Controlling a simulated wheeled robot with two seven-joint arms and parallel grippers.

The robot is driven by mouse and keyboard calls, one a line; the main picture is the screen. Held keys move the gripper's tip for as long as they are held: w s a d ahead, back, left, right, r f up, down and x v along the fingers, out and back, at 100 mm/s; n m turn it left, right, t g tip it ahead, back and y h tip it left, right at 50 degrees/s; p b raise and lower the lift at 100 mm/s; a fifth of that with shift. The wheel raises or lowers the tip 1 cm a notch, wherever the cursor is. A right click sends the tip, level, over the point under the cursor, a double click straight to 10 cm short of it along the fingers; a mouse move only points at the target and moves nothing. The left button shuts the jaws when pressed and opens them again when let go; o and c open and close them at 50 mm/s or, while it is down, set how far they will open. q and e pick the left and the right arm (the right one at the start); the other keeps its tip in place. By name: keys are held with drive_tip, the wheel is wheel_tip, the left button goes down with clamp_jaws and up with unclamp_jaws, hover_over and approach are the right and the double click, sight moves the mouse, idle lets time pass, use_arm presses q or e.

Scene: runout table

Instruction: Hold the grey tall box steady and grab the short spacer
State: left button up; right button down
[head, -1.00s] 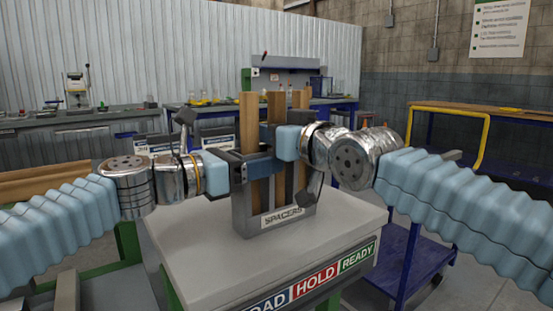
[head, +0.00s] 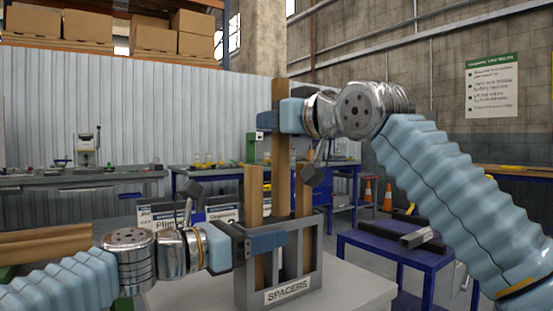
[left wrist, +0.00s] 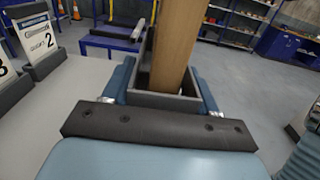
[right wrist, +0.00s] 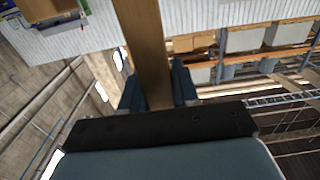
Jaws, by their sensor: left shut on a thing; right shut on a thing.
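The grey tall box (head: 247,286), labelled SPACERS, stands upright on the table. My left gripper (head: 262,243) is shut on the upper left part of the box; in the left wrist view its fingers sit either side of the box rim (left wrist: 163,101). My right gripper (head: 277,121) is shut on a wooden spacer (head: 279,92) well above the box. This spacer (right wrist: 145,45) is upright between the fingers; its lower end is hidden behind the box front. Another wooden spacer (head: 253,200) stands at the left in the box, and one (head: 303,190) at the right.
The pale table top (head: 350,285) is clear right of the box. Sign cards (head: 158,216) stand behind the box at left. A blue cart (head: 385,245) with dark bars is at the right. A blue workbench (head: 215,175) is farther back.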

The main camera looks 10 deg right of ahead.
sight(280, 86)
drive_tip(key=shift+r, duration=1.55)
use_arm(q)
drive_tip(key=o, duration=1.2)
drive_tip(key=shift+o, duration=0.2)
drive_tip(key=v, duration=1.2)
